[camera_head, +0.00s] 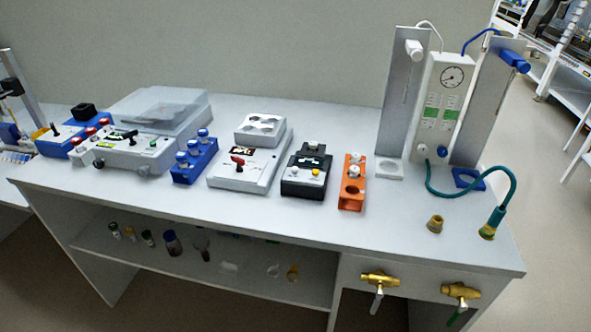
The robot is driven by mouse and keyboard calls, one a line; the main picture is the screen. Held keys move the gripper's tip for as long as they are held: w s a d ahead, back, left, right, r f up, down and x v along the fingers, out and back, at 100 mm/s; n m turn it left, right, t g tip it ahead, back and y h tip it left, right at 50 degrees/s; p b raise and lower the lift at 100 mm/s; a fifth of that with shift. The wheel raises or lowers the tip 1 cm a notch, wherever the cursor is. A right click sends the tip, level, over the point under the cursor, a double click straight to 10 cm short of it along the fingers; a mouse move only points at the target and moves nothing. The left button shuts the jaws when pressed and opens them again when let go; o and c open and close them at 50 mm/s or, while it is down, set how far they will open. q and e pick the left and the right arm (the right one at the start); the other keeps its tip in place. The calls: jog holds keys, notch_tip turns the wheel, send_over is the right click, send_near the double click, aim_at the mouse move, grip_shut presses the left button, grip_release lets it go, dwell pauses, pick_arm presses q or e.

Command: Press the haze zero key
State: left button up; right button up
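No key carries a label that I can read, so I cannot tell which one is the haze zero key. A black instrument (306,174) stands mid-bench with a small dark display and pale and yellow keys (316,172) on its front. To its left is a white instrument (247,160) with a red lever (238,162) and a pale block on top. Further left, a larger white instrument (128,147) has a black lever, a green key (153,143) and a translucent lid. Neither of my grippers is in view.
A blue rack (194,158) and an orange rack (352,183) hold capped vials. A white gauge column (442,108) with a green hose (510,185) stands at right. Brass valves (380,279) stick out of the front. The bench's front strip is mostly clear.

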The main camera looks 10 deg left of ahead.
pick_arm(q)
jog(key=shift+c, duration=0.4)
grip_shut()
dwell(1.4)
